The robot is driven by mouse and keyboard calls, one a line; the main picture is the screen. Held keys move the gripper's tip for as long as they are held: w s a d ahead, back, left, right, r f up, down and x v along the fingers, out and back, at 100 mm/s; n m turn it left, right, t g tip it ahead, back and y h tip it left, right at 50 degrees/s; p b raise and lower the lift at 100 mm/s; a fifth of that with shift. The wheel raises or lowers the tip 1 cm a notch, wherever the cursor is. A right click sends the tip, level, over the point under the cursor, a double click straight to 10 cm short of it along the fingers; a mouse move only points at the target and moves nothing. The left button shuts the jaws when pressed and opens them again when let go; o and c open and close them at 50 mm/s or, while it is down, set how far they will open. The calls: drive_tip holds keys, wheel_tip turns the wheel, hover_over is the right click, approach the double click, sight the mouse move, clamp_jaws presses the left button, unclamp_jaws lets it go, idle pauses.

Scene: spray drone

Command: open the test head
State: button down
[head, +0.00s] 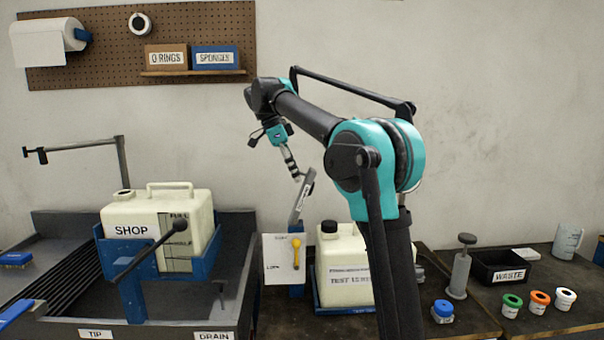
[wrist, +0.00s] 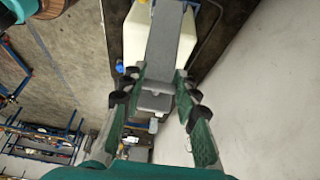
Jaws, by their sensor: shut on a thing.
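My gripper (head: 297,177) is in the head view above the gap between the SHOP tank and the test tank. It is shut on a tilted grey bar (head: 302,200) with a light label near its top. The bar lies between the green fingers of my gripper (wrist: 158,84) in the wrist view, where the grey bar (wrist: 168,42) runs up over the cream tank. Below the bar stands a white panel (head: 275,265) with a yellow lever (head: 296,252) hanging down. The cream test tank (head: 343,262), black-capped, is just right of it. I cannot tell which part is the test head.
The SHOP tank (head: 180,220) stands in a blue cradle at left, with a black-knobbed rod in front. A WASTE bin (head: 497,268), several small coloured caps and a grey plunger (head: 461,270) stand on the right bench. The wall behind is bare around my gripper.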

drive_tip(key=shift+a+f, duration=0.1)
drive_tip(key=shift+a, duration=0.25)
drive_tip(key=c, duration=1.1)
unclamp_jaws()
drive_tip(key=shift+v, duration=6)
drive_tip(key=shift+d, duration=0.1)
